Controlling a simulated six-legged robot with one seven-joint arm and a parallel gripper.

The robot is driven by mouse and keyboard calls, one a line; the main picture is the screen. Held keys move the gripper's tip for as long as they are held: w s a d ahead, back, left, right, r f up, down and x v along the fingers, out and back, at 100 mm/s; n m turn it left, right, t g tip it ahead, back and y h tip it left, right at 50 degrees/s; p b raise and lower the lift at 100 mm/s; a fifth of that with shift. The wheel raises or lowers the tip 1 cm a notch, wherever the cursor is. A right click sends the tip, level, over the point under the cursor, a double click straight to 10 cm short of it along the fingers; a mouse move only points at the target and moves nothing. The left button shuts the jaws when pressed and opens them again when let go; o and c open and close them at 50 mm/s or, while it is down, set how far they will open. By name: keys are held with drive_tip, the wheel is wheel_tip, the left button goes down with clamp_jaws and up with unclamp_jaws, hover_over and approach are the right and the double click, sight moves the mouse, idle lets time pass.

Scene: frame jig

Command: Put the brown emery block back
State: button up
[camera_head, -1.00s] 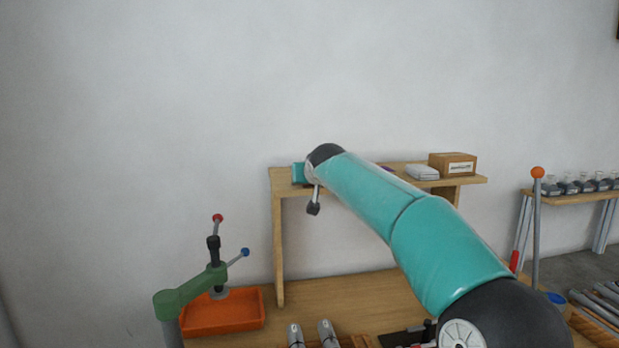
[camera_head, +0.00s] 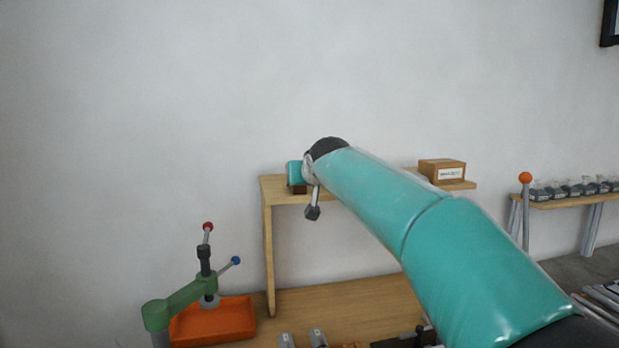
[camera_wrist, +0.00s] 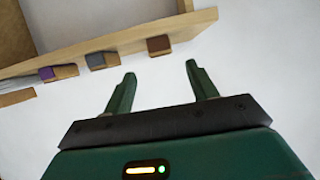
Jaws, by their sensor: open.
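A brown block (camera_wrist: 159,45) sits by the edge of a wooden shelf (camera_wrist: 110,48) in the wrist view, near the shelf's end. My gripper (camera_wrist: 160,70) is open and empty. Its two fingers point at the shelf, and the brown block shows beyond the gap between them, apart from both. A grey block (camera_wrist: 100,60) and a purple block (camera_wrist: 58,72) sit farther along the shelf.
A cardboard box (camera_head: 442,170) stands on the shelf's right part. Below are an orange tray (camera_head: 213,322) and a green clamp-like stand (camera_head: 190,298).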

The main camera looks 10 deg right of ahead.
drive_tip(key=shift+v, duration=1.8)
drive_tip(key=shift+s, duration=0.1)
drive_tip(key=shift+c, duration=0.5)
